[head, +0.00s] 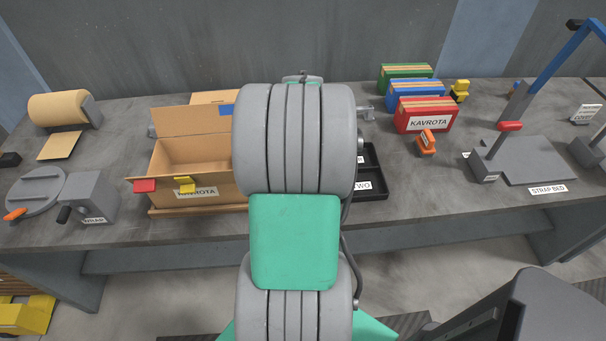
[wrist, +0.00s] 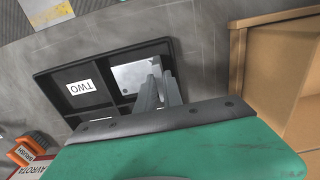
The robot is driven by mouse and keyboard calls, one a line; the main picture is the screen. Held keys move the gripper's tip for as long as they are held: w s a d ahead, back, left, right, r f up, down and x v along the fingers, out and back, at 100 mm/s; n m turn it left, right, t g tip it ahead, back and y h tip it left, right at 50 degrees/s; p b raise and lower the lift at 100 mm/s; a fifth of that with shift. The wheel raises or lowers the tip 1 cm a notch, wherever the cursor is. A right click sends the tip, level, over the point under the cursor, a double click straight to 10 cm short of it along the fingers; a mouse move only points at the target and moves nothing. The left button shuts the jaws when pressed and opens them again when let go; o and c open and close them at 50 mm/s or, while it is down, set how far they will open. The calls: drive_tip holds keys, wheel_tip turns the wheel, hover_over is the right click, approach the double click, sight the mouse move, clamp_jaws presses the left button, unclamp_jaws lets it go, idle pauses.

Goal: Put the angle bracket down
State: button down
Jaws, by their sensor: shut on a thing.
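My gripper (wrist: 158,88) shows in the wrist view, its grey fingers pointing down over the black divided tray (wrist: 52,108). It is shut on the angle bracket (wrist: 133,77), a light grey metal piece beside the fingertips, seen against one compartment of the tray. The fingers hide part of the bracket, and I cannot tell whether it touches the tray floor. A white label reading TWO lies in the neighbouring compartment. In the head view my arm hides the gripper and bracket; only the right part of the tray (head: 373,194) shows.
An open cardboard box (head: 160,168) stands left of the tray, close to my gripper in the wrist view (wrist: 284,65). Red (head: 424,117), blue (head: 414,96) and green (head: 404,72) boxes stand at back right. An orange item (head: 427,142) sits before the red box.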

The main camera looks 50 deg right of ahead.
drive_tip(key=shift+f, duration=0.15)
drive_tip(key=shift+f, duration=0.15)
drive_tip(key=c, duration=2)
unclamp_jaws()
drive_tip(key=shift+f, duration=0.1)
drive_tip(key=o, duration=0.5)
wheel_tip(320, 180, up, 12)
drive_tip(key=shift+r, duration=0.25)
drive_tip(key=shift+w, duration=0.1)
